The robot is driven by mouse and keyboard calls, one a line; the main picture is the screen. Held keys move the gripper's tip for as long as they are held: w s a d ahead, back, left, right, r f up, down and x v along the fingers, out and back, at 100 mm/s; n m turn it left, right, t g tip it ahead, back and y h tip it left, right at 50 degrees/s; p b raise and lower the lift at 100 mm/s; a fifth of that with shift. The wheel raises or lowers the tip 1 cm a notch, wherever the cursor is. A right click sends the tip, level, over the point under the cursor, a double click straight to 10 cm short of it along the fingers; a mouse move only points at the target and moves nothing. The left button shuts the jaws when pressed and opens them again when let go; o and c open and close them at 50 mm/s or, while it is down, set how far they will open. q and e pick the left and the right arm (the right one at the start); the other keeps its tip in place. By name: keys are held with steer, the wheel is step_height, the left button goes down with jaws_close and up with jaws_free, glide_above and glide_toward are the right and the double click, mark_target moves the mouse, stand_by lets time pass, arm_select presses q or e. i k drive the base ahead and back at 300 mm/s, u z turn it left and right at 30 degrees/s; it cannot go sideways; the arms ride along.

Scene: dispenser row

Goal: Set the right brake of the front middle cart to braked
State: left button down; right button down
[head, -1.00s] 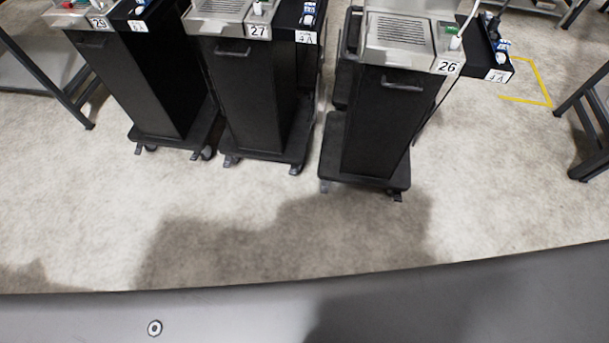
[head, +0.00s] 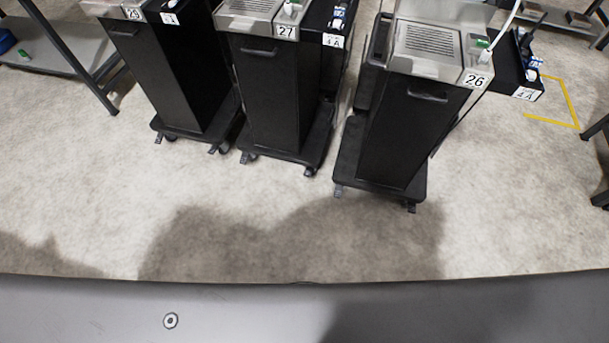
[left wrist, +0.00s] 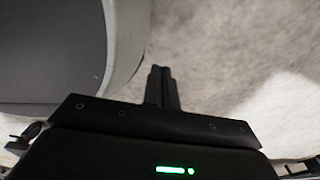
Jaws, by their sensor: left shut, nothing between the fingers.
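The front middle cart (head: 270,95) is a tall black cabinet labelled 27 on a low black wheeled base, in the head view. Its right brake (head: 309,171) is a small grey pedal at the caster on the base's near right corner; its position is too small to tell. Another caster with a pedal (head: 247,157) is at the near left corner. My left gripper (left wrist: 161,73) shows only in the left wrist view, its fingers together and empty above bare floor. No cart shows in that view. My right gripper is in neither view.
Cart 29 (head: 170,85) stands left of the middle cart and cart 26 (head: 415,125) right of it, with narrow gaps between. A grey table (head: 60,55) is at the far left. The pale floor (head: 230,225) in front of the carts is clear.

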mark_target(308, 170)
steer(key=u, duration=0.85)
steer(key=i, duration=1)
steer(key=z, duration=0.15)
